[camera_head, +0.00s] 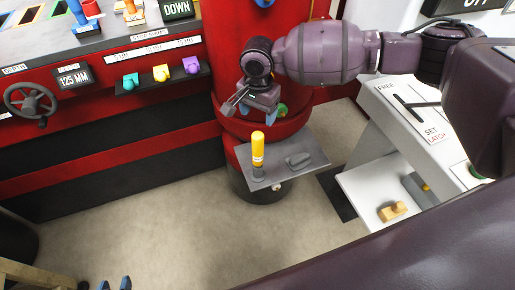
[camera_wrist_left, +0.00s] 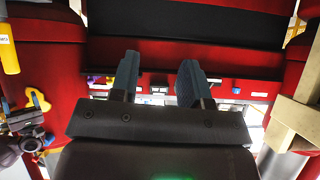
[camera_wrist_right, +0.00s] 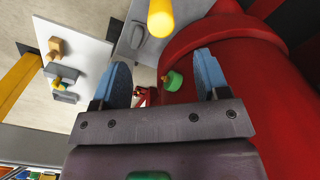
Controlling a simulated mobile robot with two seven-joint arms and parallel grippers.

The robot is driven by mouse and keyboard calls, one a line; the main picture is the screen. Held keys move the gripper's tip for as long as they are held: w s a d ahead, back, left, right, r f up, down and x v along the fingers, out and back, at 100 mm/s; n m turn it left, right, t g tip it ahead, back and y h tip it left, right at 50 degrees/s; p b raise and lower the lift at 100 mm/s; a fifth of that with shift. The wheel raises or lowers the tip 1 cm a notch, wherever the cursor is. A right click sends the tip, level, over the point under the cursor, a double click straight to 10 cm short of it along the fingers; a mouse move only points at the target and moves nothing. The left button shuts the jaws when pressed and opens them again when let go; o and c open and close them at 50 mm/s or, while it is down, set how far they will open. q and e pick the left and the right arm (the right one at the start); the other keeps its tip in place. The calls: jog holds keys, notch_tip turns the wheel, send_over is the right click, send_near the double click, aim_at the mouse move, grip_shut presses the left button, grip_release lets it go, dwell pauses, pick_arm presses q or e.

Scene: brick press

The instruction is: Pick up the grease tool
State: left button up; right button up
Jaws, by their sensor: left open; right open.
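The grease tool (camera_head: 258,150), a yellow cylinder with a pale label, stands upright in a grey holder on a small grey shelf (camera_head: 308,165) at the red column. Its yellow end also shows at the top of the right wrist view (camera_wrist_right: 161,18), beyond the fingertips. My right gripper (camera_head: 257,112) is open and empty, above the tool and close to the column, not touching the tool. It also shows in the right wrist view (camera_wrist_right: 162,57). My left gripper (camera_head: 114,284) is open and empty at the bottom left, far from the tool; its fingers fill the left wrist view (camera_wrist_left: 159,60).
A grey block (camera_head: 299,160) lies on the shelf beside the tool. A green knob (camera_wrist_right: 174,82) sits by the red column (camera_wrist_right: 235,70). A white ledge (camera_head: 365,190) with a tan piece (camera_head: 392,211) is at right. The floor (camera_head: 160,220) between is clear.

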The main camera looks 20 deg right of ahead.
aim_at(257, 134)
jog(key=shift+f, duration=0.1)
jog(key=shift+w+f, duration=0.1)
jog(key=shift+f, duration=0.1)
notch_tip(257, 134, down, 4)
jog(key=shift+f+b, duration=0.2)
jog(key=shift+b, duration=0.45)
jog(key=shift+f, duration=0.55)
notch_tip(257, 134, down, 5)
jog(key=shift+a+r+b, duration=0.1)
jog(key=shift+r+b, duration=0.05)
jog(key=shift+b, duration=0.8)
jog(key=shift+f, duration=0.2)
jog(key=shift+r, duration=0.1)
jog(key=c, duration=1.1)
jog(key=shift+c, duration=0.4)
pick_arm(q)
jog(key=f, duration=0.2)
jog(key=shift+w+d+f, duration=0.25)
jog(key=shift+f, duration=0.05)
pick_arm(e)
jog(key=shift+r, duration=0.15)
